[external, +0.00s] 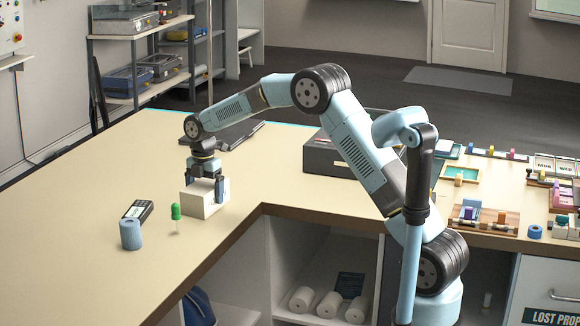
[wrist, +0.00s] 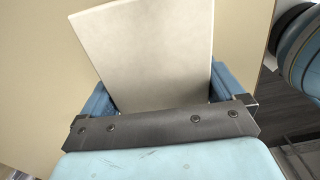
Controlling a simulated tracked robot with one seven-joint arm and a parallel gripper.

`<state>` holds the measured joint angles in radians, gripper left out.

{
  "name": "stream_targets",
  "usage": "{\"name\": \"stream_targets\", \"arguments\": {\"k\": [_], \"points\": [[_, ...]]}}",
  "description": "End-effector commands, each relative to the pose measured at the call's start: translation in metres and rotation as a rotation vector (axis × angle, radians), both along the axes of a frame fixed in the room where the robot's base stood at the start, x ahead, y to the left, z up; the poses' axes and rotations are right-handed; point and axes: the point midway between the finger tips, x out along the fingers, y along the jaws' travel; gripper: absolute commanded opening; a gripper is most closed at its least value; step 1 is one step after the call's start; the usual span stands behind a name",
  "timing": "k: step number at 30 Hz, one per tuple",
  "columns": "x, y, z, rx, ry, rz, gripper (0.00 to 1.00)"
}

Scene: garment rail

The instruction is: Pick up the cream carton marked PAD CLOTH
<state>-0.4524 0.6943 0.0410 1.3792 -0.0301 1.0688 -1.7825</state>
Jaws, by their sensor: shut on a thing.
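The cream carton (external: 205,203) is at the inner corner of the bench, upright, with its lower edge at or very near the bench top. My gripper (external: 205,190) reaches down over it from above, with one finger on each side, shut on it. In the wrist view the carton (wrist: 150,50) fills the space between the two blue fingers (wrist: 155,95). No PAD CLOTH marking is readable on the faces in view. I cannot tell whether the carton rests on the bench or is just clear of it.
A green-topped peg (external: 175,212), a blue cylinder (external: 130,235) and a dark handheld device (external: 139,210) stand left of the carton. A dark box (external: 328,155) is behind to the right. Trays with small items (external: 470,215) lie farther right. The bench's left side is clear.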

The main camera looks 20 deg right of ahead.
Motion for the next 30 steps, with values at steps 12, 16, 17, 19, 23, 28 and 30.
{"name": "stream_targets", "arguments": {"k": [12,16,17,19,23,28,30], "points": [[0.0,0.0,0.003,0.001,-0.001,0.0,0.56],[0.0,0.0,0.013,0.002,-0.002,0.0,0.56],[0.001,0.0,0.017,0.003,-0.003,0.0,0.56],[0.001,0.0,0.029,0.003,-0.003,0.0,0.56],[-0.012,-0.006,0.049,0.003,-0.003,0.0,0.56],[-0.036,-0.016,0.079,0.001,-0.003,-0.001,0.56],[-0.046,-0.02,0.093,0.002,-0.004,0.0,0.56]]}}
